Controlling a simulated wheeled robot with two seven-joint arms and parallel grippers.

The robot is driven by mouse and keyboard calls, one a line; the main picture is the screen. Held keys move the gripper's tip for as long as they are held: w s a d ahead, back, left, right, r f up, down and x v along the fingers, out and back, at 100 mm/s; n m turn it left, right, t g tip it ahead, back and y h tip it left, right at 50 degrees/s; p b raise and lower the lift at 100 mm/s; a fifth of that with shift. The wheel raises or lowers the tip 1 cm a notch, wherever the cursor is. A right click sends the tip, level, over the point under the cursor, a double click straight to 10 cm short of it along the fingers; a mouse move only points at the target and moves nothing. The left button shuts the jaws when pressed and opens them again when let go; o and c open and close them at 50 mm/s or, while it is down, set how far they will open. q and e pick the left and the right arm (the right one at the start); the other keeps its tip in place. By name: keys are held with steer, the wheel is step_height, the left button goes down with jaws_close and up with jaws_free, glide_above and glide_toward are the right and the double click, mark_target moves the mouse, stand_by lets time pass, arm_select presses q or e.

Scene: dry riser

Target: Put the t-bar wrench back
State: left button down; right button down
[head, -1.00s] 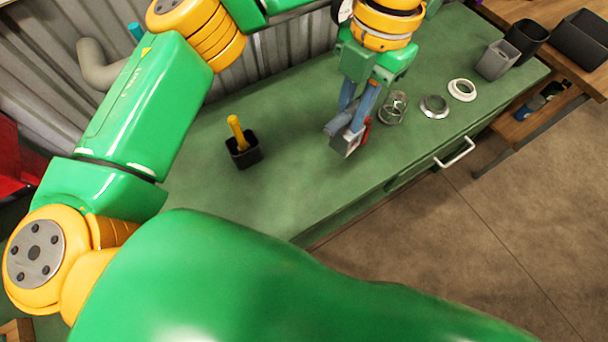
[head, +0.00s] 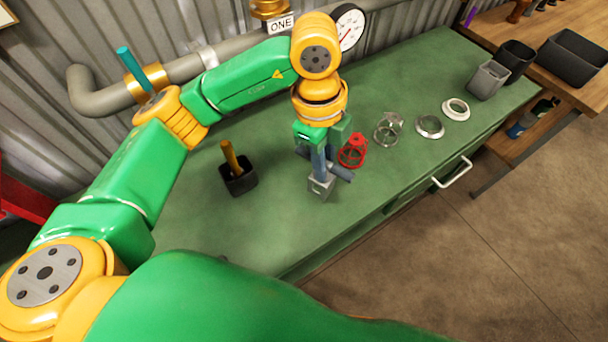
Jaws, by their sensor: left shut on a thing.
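My left gripper (head: 318,158) points down over the green workbench (head: 290,235), near its middle. It is shut on a blue-grey tool that looks like the t-bar wrench (head: 343,174). A round bar sticks out to the right of the fingers, and a square grey end (head: 320,188) shows below them. The fingers hide part of the tool, and I cannot tell whether it touches the bench. A small black square holder (head: 240,182) stands to the left, with a yellow-handled item (head: 230,156) upright in it. My right gripper is not in view.
A red cage-like part (head: 352,150) stands just right of the gripper. Further right are a clear or metal cage (head: 387,130), a grey ring (head: 429,127) and a white ring (head: 456,109). Grey (head: 487,82) and black (head: 515,60) bins stand beyond. A pipe (head: 105,100) runs along the wall.

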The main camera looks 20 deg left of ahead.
arm_select(q)
steer(key=a+f, duration=0.1)
steer(key=f, duration=0.1)
steer(key=a+f+p, duration=0.1)
steer(key=f, duration=0.2)
steer(key=a+f, duration=0.1)
steer(key=f, duration=0.1)
steer(key=shift+w+a+f+p, duration=0.15)
steer(key=shift+a+f+p, duration=0.1)
steer(key=shift+f+p, duration=0.1)
steer(key=shift+f, duration=0.15)
steer(key=c, duration=0.8)
jaws_free()
